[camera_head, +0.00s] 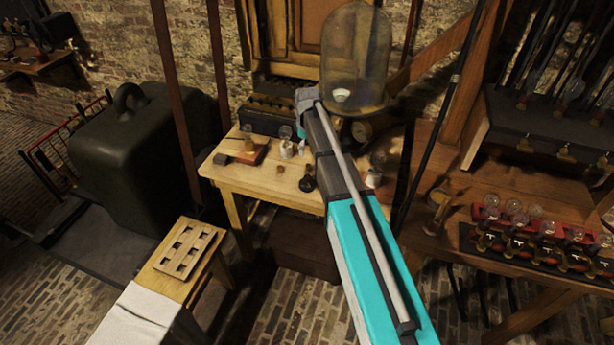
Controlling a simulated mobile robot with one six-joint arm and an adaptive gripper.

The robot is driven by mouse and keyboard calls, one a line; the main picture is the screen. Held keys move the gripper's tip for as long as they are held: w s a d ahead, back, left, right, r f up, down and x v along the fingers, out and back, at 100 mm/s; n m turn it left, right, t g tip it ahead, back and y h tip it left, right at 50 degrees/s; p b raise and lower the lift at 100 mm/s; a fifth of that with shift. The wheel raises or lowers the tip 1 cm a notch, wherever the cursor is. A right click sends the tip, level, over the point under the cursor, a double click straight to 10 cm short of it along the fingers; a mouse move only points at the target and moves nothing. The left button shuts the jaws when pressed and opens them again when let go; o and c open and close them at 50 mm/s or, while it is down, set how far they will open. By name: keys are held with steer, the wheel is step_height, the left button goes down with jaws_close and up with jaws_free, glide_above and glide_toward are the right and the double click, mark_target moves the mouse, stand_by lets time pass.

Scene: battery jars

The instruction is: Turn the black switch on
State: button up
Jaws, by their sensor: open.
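On the wooden table (275,194), a small black rounded piece with a knob-like top (307,183) stands near the middle. A small dark block (222,159) lies at the table's left edge, beside a red-based piece with a brass-coloured top (250,152). I cannot tell which of these is the black switch, or how its lever is set. My turquoise and grey arm reaches up over the table's right part, and its grey joint is near the glass dome. My gripper cannot be made out; the arm hides part of the table.
A large glass dome (355,50) stands at the table's back right. Small white pieces (287,149) stand near the arm. A red rack of glass bulbs (530,232) is on the right bench. A slotted wooden board (188,249) lies on a stand at lower left.

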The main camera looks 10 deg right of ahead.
mark_target(307, 176)
steer(key=shift+f, duration=0.15)
step_height(307, 176, down, 13)
steer(key=b, duration=1.3)
steer(key=shift+f+b, duration=0.2)
steer(key=shift+b, duration=0.1)
jaws_close()
stand_by(0.4)
